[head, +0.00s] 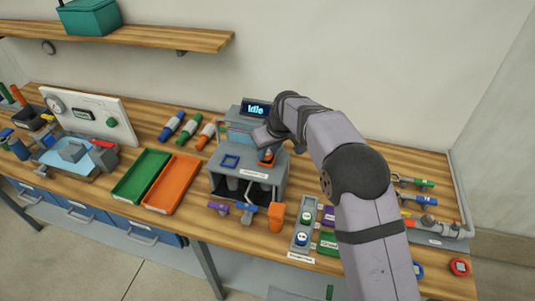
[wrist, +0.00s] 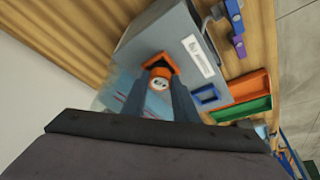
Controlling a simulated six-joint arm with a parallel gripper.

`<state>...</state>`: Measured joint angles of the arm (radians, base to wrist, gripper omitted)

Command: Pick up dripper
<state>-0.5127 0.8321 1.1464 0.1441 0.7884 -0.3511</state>
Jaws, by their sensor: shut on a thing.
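The dripper (head: 266,155) is a small orange piece on top of the grey machine (head: 248,178), whose display reads "Idle". My gripper (head: 265,147) reaches down to the dripper from above. Its two fingers (wrist: 159,90) are shut on the dripper, one on each side. The fingertips are partly hidden in the head view.
A blue square frame (head: 230,161) is beside the dripper on the machine top. Green (head: 133,190) and orange (head: 181,163) trays lie left of the machine. A grey rack (head: 303,240) stands at the front right. Valve fittings and pipes lie further right, beyond my arm.

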